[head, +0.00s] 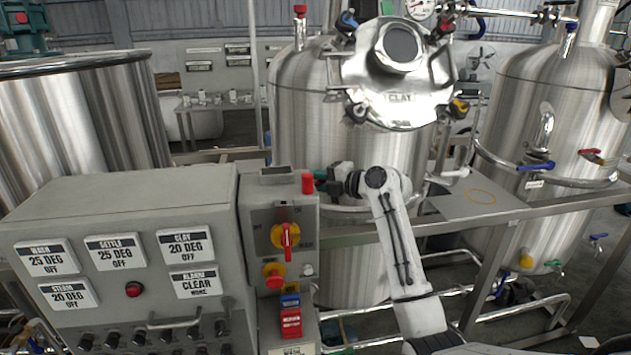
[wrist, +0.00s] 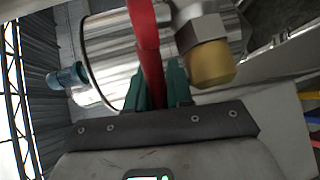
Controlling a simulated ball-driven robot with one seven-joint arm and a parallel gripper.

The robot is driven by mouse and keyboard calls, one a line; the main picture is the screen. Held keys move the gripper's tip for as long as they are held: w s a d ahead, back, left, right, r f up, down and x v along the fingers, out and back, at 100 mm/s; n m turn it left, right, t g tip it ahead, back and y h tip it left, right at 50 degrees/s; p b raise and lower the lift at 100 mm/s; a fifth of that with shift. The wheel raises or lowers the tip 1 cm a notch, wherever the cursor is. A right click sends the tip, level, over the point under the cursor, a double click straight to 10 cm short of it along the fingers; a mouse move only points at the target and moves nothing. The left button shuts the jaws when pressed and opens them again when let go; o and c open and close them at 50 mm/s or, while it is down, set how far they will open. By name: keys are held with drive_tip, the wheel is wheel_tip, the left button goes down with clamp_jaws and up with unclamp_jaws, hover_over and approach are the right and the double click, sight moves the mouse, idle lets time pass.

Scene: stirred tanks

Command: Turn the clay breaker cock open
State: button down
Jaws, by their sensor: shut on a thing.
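A red lever handle (head: 308,183), which looks like the clay breaker cock's, stands upright at the tank's lower left. My gripper (head: 320,178) reaches it from the right, with green fingers. In the wrist view the red handle (wrist: 149,45) runs up between the green fingers of my gripper (wrist: 158,85), which are shut on it. A brass-coloured cap on a steel fitting (wrist: 210,62) is just right of the handle. The cock's body is mostly hidden in the head view.
A grey control cabinet (head: 120,215) fills the lower left; its clay plate (head: 186,245) reads "20 DEG OFF". A switch box (head: 283,215) with a red-and-yellow knob stands close left of my gripper. A steel platform (head: 475,203) lies to the right.

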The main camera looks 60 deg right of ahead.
drive_tip(key=shift+s+f+b, duration=0.1)
drive_tip(key=shift+f+b, duration=0.05)
drive_tip(key=shift+b, duration=0.3)
drive_tip(key=shift+s+f+n+y+b, duration=0.2)
drive_tip(key=shift+n+y+b, duration=0.3)
drive_tip(key=shift+b, duration=0.6)
drive_tip(key=y+b, duration=0.1)
drive_tip(key=b, duration=0.1)
drive_tip(key=n+y+b, duration=0.1)
drive_tip(key=b, duration=0.1)
drive_tip(key=shift+s+f, duration=0.1)
drive_tip(key=shift+s, duration=0.2)
drive_tip(key=n+y+b, duration=0.1)
drive_tip(key=b, duration=0.2)
drive_tip(key=s+n+g+y+b, duration=0.1)
drive_tip(key=y+b, duration=0.1)
drive_tip(key=b, duration=0.1)
drive_tip(key=shift+s+a+n+y, duration=0.2)
drive_tip(key=shift+n+y, duration=0.1)
drive_tip(key=shift+n, duration=0.1)
drive_tip(key=shift+s+r+n+g+y+b, duration=0.35)
drive_tip(key=shift+n+y+b, duration=0.35)
drive_tip(key=shift+b, duration=0.45)
drive_tip(key=c, duration=1.1)
unclamp_jaws()
drive_tip(key=shift+r, duration=0.1)
